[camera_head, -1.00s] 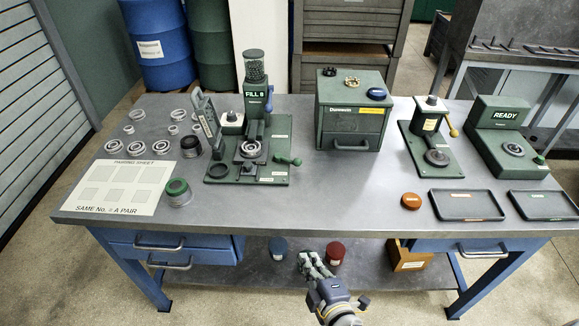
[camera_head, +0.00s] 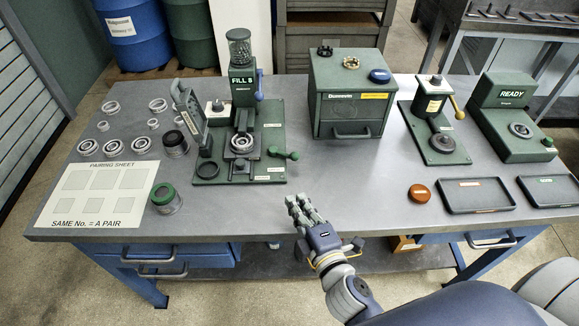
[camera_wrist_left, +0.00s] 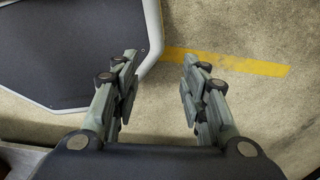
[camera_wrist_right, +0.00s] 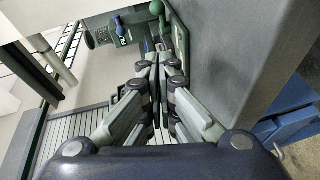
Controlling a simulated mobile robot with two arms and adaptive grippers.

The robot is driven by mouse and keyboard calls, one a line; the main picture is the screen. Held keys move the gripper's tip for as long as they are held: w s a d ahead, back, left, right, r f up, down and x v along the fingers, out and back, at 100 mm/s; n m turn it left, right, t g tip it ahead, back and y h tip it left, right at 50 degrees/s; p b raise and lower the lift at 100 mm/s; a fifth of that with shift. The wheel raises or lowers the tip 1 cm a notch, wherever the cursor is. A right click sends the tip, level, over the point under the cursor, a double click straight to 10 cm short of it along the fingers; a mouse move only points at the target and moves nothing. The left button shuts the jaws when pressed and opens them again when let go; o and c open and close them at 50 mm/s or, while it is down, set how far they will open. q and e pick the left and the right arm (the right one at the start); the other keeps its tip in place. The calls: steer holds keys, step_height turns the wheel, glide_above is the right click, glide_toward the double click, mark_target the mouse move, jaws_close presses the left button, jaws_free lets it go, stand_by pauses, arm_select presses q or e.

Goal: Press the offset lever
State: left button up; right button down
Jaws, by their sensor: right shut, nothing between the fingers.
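The green press machine marked FILL 8 (camera_head: 242,88) stands left of the table's middle. It has a blue-handled lever (camera_head: 259,85) on its upright and a green-knobbed lever (camera_head: 284,155) at its right side. A ring sits in its seat (camera_head: 242,143). Which lever is the offset one I cannot read. My right gripper (camera_head: 299,204) is shut and empty, at the table's front edge, in front of the machine and apart from it. In the right wrist view, the green knob (camera_wrist_right: 157,8) shows beyond the closed fingertips (camera_wrist_right: 156,62). My left gripper (camera_wrist_left: 158,62) is open and empty, over the floor.
A green drawer cabinet (camera_head: 330,105) stands right of the machine. Farther right are a yellow-handled press (camera_head: 435,130), the READY unit (camera_head: 505,115) and two trays (camera_head: 475,208). A pairing sheet (camera_head: 97,215), loose rings and a green-lidded jar (camera_head: 165,198) lie left.

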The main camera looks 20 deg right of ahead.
mark_target(284, 153)
steer(key=w, duration=0.2)
steer(key=w+p, duration=0.1)
steer(key=w, duration=0.3)
steer(key=shift+a+f+p, duration=0.15)
steer(key=shift+f+p, duration=0.15)
steer(key=shift+p, duration=0.05)
steer(key=w, duration=0.4)
steer(key=shift+a+f+p, duration=0.15)
steer(key=shift+f+p, duration=0.15)
steer(key=shift+p, duration=0.1)
steer(key=shift+w+d+f+p, duration=0.3)
steer(key=shift+w+d+p, duration=0.05)
steer(key=shift+w+d, duration=0.5)
arm_select(q)
steer(key=shift+w+r, duration=0.55)
steer(key=shift+r, duration=0.35)
steer(key=shift+w+r, duration=0.5)
steer(key=shift+r, duration=0.35)
arm_select(e)
steer(key=shift+w+d+f, duration=0.2)
steer(key=shift+w+d, duration=0.3)
steer(key=shift+w, duration=0.05)
arm_select(q)
steer(key=shift+w+d, duration=0.1)
steer(key=shift+w, duration=0.1)
steer(key=shift+w+r, duration=0.1)
steer(key=shift+r, duration=0.05)
arm_select(e)
steer(key=shift+d, duration=0.1)
